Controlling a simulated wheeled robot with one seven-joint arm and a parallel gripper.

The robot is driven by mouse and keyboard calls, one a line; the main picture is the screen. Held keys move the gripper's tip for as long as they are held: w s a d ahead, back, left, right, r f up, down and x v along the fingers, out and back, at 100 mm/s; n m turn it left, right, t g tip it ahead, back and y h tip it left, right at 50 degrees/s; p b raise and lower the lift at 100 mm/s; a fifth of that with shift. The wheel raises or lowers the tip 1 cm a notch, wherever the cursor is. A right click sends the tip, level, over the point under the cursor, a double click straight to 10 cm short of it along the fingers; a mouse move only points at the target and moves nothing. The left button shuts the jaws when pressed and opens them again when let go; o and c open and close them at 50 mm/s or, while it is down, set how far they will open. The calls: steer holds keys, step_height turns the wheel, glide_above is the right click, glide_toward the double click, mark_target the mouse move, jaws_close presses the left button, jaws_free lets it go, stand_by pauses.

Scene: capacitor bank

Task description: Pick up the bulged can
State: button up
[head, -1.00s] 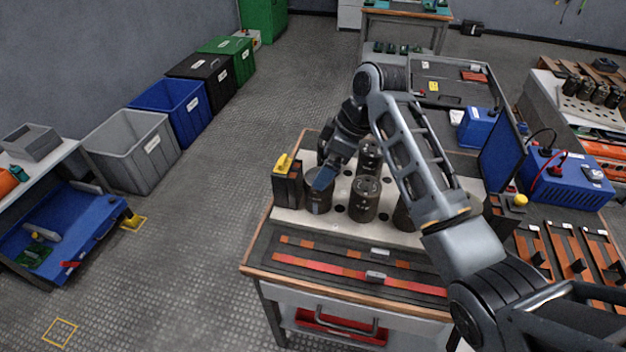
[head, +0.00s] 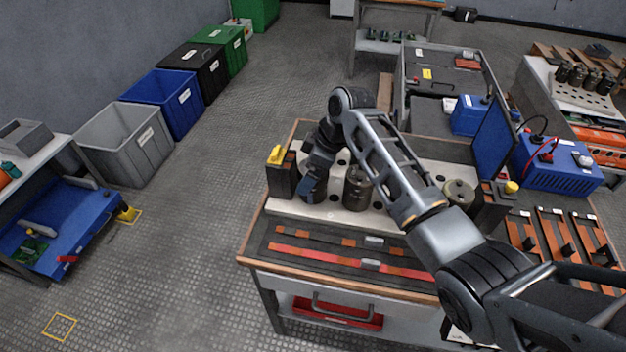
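Dark cylindrical cans stand in a white holed rack (head: 335,211) on the workbench. The left front can (head: 318,196) is partly covered by my gripper (head: 311,188), whose blue-grey fingers are down at its top and side. Whether the fingers are closed on it cannot be seen. My arm hides part of the rack. I cannot make out which can is bulged.
A black box with a yellow top (head: 281,178) stands close left of the gripper. Copper and red bars (head: 335,258) lie along the bench front. A blue power unit (head: 556,165) is at right. Grey (head: 128,145), blue and other bins line the left wall, with open floor between.

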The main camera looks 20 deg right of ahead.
steer(key=c, duration=1.1)
steer(key=shift+o, duration=0.2)
steer(key=shift+r, duration=0.1)
steer(key=shift+r, duration=0.15)
